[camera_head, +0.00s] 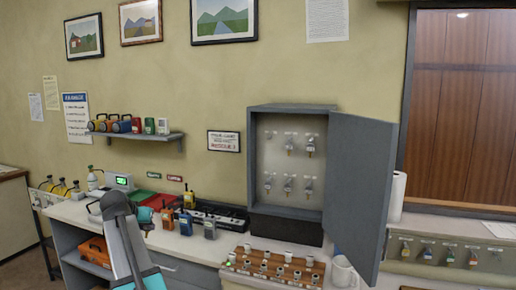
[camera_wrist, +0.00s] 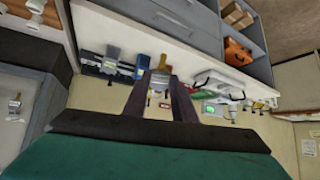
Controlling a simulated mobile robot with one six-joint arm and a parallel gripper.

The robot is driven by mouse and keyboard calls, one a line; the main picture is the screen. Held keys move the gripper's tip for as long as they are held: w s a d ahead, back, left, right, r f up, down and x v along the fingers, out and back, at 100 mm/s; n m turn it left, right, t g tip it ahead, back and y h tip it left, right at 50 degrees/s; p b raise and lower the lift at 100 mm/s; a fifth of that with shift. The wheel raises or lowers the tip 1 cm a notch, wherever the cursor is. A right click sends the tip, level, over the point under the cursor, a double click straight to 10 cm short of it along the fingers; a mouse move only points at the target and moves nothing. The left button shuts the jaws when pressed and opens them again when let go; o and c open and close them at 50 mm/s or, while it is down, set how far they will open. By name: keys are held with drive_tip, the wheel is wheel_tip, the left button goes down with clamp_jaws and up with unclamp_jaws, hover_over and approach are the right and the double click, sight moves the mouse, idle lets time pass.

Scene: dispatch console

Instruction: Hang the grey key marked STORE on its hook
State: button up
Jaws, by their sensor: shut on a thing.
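My gripper (camera_wrist: 158,80) is shut in the wrist view, its two dark fingers closing on a small tan and grey thing (camera_wrist: 160,84) that seems to be the key; its marking is unreadable. In the head view my gripper shows teal (camera_head: 145,214) above the counter's left part, left of the key cabinet; the key is not clear there. The grey cabinet (camera_head: 278,107) stands open. Inside, keys hang in two rows, with grey keys (camera_head: 289,184) in the lower row. The upper row's left place looks bare. Its labels are too small to read.
The cabinet door (camera_head: 358,180) swings out to the right. Several radios (camera_head: 210,229) stand near my gripper. A wooden block with knobs (camera_head: 270,268) and a white mug (camera_head: 343,272) stand before the cabinet. More keys (camera_head: 427,252) hang on a low panel at right.

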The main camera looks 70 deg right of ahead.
drive_tip(key=s+d+r+m+g+h, duration=0.1)
drive_tip(key=s+d+r+h, duration=0.3)
drive_tip(key=s+d+r, duration=0.8)
drive_tip(key=s+d+r+m+g+h, duration=0.1)
drive_tip(key=s+d+r+m+h, duration=0.2)
drive_tip(key=s+d+r, duration=1)
drive_tip(key=s+d+h, duration=0.2)
drive_tip(key=s+d, duration=0.4)
drive_tip(key=s, duration=0.1)
drive_tip(key=shift+r+g+h, duration=0.2)
drive_tip(key=shift+g+h, duration=0.1)
drive_tip(key=shift+g, duration=0.1)
drive_tip(key=shift+d+f+p, duration=0.1)
drive_tip(key=shift+d+p, duration=0.2)
drive_tip(key=shift+d, duration=0.1)
drive_tip(key=shift+w+d+f+p, duration=0.1)
drive_tip(key=shift+d+f, duration=0.15)
drive_tip(key=shift+d, duration=0.5)
drive_tip(key=shift+d+f+p, duration=0.1)
drive_tip(key=shift+d+f, duration=0.1)
drive_tip(key=shift+d, duration=0.6)
drive_tip(key=shift+w+d+f+p, duration=0.1)
drive_tip(key=shift+d+f, duration=0.15)
drive_tip(key=shift+d, duration=0.5)
drive_tip(key=shift+d+b, duration=0.3)
drive_tip(key=shift+b, duration=0.8)
drive_tip(key=shift+d+b, duration=0.6)
drive_tip(key=shift+d, duration=0.15)
